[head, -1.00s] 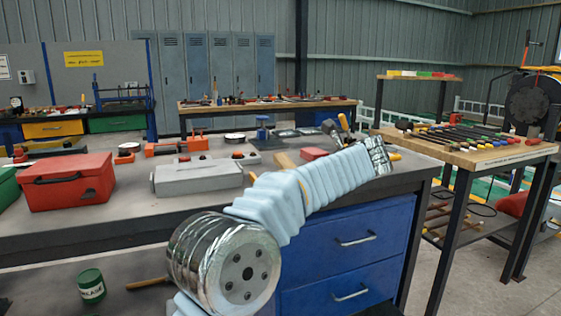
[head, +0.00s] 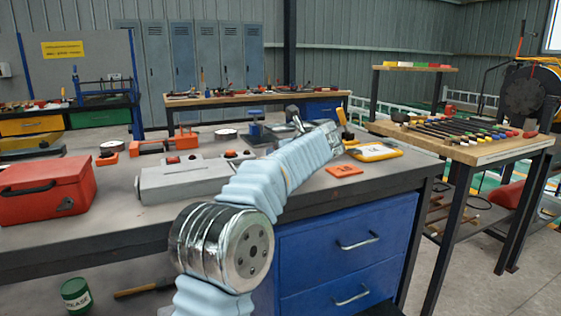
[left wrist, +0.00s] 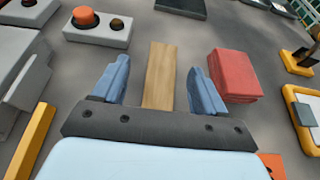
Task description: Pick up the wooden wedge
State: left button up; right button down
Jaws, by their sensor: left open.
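The wooden wedge (left wrist: 159,75) is a light-brown block lying on the grey bench top in the left wrist view. My left gripper (left wrist: 159,68) is open, with one blue finger on each side of the wedge in the picture. Gaps show between the wedge and both fingers, and the near end of the wedge is hidden by the gripper body. How high the fingers are above the bench is hard to tell. In the head view my left arm hides the wedge and the gripper. My right gripper is not in view.
A grey box with an orange button (left wrist: 86,17) stands to the upper left. The head view shows a red toolbox (head: 47,190), a grey case (head: 183,181) and an orange card (head: 344,170) on the bench.

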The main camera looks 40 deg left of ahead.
pick_arm(q)
jog(key=x, duration=0.5)
jog(key=shift+w+d+f+p, duration=0.1)
jog(key=shift+w+f+p, duration=0.1)
jog(key=shift+f+p, duration=0.15)
jog(key=c, duration=1.1)
jog(key=shift+o, duration=0.2)
jog(key=shift+r, duration=0.1)
